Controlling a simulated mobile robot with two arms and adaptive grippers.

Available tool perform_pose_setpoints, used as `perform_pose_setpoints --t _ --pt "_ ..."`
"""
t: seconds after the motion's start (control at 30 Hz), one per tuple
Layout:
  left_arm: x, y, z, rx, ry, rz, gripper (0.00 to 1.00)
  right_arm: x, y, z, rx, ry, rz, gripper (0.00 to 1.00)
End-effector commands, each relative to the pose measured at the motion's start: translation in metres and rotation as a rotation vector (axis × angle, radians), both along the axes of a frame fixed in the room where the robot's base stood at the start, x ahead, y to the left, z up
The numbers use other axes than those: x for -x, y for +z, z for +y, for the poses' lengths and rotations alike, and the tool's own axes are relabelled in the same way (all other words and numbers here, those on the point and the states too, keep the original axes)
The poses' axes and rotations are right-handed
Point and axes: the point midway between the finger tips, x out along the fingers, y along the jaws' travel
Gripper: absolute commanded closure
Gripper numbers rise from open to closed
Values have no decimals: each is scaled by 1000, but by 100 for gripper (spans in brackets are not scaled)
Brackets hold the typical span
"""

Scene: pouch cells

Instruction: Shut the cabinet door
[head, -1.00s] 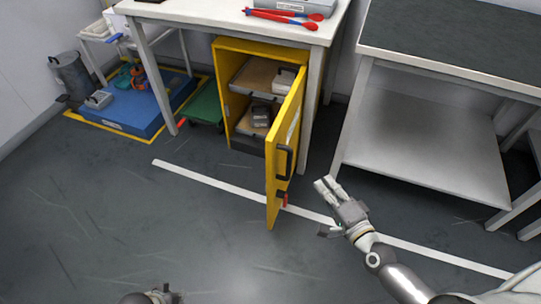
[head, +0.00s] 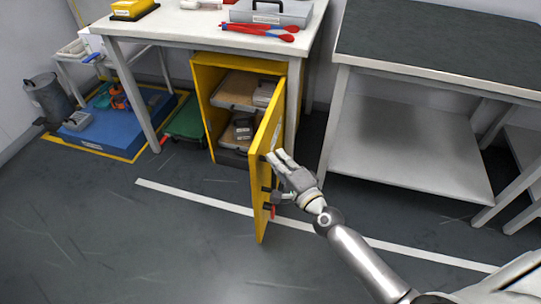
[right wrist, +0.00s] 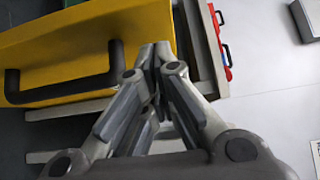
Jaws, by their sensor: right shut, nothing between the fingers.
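The yellow cabinet (head: 207,112) stands under the white table. Its yellow door (head: 259,205) is wide open and juts toward me, showing its outer face on the right. My right gripper (head: 277,156) is shut and empty, with its fingertips at the outer side of the door; I cannot tell whether they touch. In the right wrist view the shut fingers (right wrist: 155,50) are right of the black door handle (right wrist: 62,76) and not around it. In the head view the gripper partly hides the handle. My left gripper is not in view.
The cabinet holds shelves with trays and grey items. The white table (head: 190,24) above bears a grey case (head: 270,12) and red-and-blue tools (head: 262,30). A dark-topped bench (head: 430,45) stands at right. A blue platform (head: 120,128) lies at left. Floor before the door is clear.

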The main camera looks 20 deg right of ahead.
Motion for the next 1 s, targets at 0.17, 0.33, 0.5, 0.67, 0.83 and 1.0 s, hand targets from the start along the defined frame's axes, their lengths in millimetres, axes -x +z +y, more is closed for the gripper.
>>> perform_pose_setpoints --t 0.17,0.33,0.5,0.67,0.83,1.0 --pt "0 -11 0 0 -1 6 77 -10 1 15 1 -2 -1 100" --pt "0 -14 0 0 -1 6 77 -12 1 19 2 -1 -1 100" --pt "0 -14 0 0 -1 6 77 -12 0 18 3 -1 -2 100" --pt "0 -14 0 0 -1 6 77 -12 1 19 2 -3 -1 100" --pt "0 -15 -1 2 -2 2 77 -13 1 23 -2 -21 0 100" --pt "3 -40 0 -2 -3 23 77 -16 2 33 -4 -64 0 100"
